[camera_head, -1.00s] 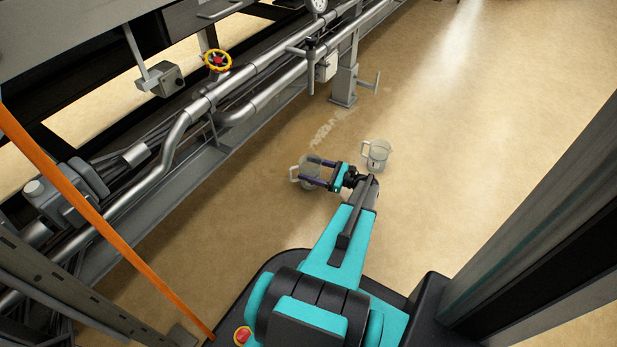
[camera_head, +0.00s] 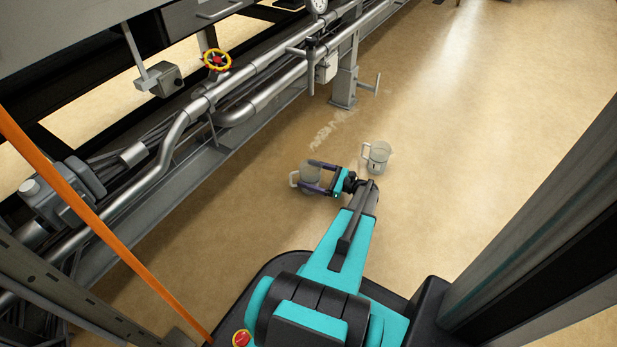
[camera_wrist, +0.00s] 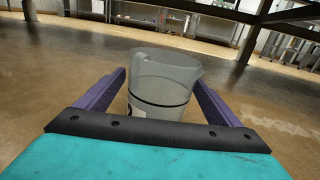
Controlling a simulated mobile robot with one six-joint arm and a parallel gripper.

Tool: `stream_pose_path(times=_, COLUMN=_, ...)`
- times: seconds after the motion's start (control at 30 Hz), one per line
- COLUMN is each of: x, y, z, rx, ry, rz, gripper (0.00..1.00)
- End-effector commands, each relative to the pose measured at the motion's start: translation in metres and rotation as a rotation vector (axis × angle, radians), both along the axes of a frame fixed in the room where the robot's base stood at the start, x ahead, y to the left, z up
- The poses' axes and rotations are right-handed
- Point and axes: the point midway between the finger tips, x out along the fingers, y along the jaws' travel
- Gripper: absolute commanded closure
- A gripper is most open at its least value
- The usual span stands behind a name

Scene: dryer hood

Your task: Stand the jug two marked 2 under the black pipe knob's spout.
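A clear jug (camera_head: 310,173) with a pale handle on its left is between the two fingers of my gripper (camera_head: 311,174). In the wrist view the jug (camera_wrist: 163,85) is upright, and the purple fingers lie close against both sides, apparently gripping it. A white label low on it is mostly hidden, so its number cannot be read. I cannot tell whether its base touches the floor. A second clear jug (camera_head: 378,157) stands on the floor to the right, with a dark mark like a 1. A dark upright fitting (camera_head: 311,50) on the pipes may be the black knob; its spout is unclear.
A grey post (camera_head: 344,88) stands on the floor beyond the jugs. An orange bar (camera_head: 100,225) crosses the left. Floor between jugs and pipes is open.

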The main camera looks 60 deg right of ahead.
Motion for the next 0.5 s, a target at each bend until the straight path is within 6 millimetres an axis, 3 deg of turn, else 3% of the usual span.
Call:
stream_pose_path(times=0.27, x=0.000, y=0.000, z=0.002, rx=0.000, ry=0.000, rz=0.000, gripper=0.13)
stream_pose_path(times=0.5, x=-0.018, y=-0.005, z=0.005, rx=0.000, ry=0.000, rz=-0.002, gripper=0.13)
